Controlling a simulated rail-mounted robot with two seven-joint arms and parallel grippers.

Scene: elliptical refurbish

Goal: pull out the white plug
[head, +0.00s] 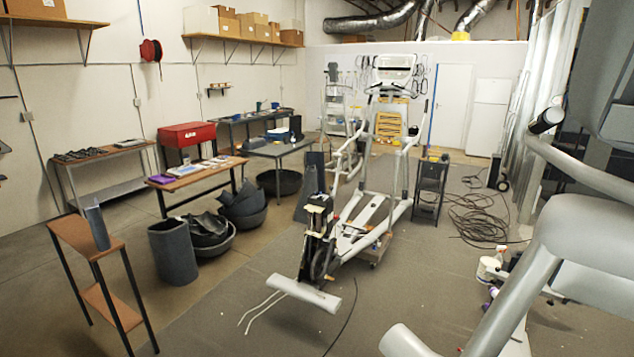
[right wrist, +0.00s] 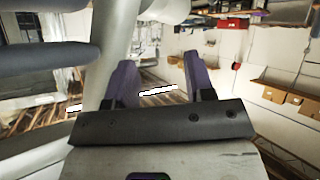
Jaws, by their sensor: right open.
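I cannot pick out a white plug for certain in either view. In the head view, a white-grey elliptical machine (head: 365,215) stands mid-room with a dark housing at its lower front. Two thin white cables (head: 262,309) lie on the floor by its front foot tube. In the right wrist view, my right gripper (right wrist: 160,78) is open, its two purple-grey fingers apart with nothing between them. Pale grey tubes stand close beside the left finger. Neither gripper shows in the head view.
Large grey machine parts (head: 585,235) fill the head view's right side. Black cable (head: 478,222) lies coiled on the floor. A narrow wooden-topped stand (head: 72,236) is at left, near black tubs (head: 212,247). Open floor lies at the front left. Shelf boxes (right wrist: 275,96) show in the wrist view.

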